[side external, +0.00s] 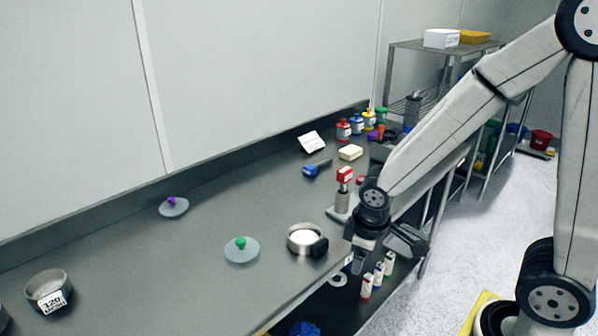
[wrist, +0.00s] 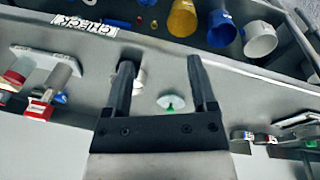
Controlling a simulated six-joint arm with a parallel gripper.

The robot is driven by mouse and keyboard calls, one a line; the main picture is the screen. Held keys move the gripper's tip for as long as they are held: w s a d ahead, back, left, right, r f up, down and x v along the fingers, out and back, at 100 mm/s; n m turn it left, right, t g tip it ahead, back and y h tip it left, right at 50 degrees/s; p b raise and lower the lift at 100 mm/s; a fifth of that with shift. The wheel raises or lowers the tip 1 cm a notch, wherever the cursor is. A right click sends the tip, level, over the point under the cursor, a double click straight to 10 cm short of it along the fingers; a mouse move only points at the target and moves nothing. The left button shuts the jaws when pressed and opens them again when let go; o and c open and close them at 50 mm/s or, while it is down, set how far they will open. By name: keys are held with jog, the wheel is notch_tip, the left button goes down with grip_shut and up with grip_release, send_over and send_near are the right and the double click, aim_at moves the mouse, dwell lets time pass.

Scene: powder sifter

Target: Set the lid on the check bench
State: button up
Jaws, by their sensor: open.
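Two clear disc lids lie on the grey bench in the side view: one with a green knob (side external: 241,249) near the middle, one with a purple knob (side external: 174,207) further back left. The green-knobbed lid also shows small in the wrist view (wrist: 171,103), between the fingers in the picture and well beyond them. A white sign reading CHECK (wrist: 85,25) is at the bench edge, upper left in the wrist view. My gripper (wrist: 160,63) is open and empty. In the side view my gripper (side external: 384,250) is at the bench's front edge, right of the green-knobbed lid.
A round pan of white powder (side external: 303,238) stands between the green-knobbed lid and my gripper. A 120 mesh sieve (side external: 48,289) is at far left. A red-topped stand (side external: 344,187) is just behind my gripper. Small bottles stand below the edge. Bench between the lids is clear.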

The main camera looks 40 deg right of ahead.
jog(key=m, duration=0.1)
jog(key=r+m, duration=0.1)
jog(key=s+m+t+y, duration=0.1)
jog(key=m, duration=0.1)
jog(key=shift+s+d+r, duration=0.1)
jog(key=shift+d+r, duration=0.05)
jog(key=shift+d, duration=0.1)
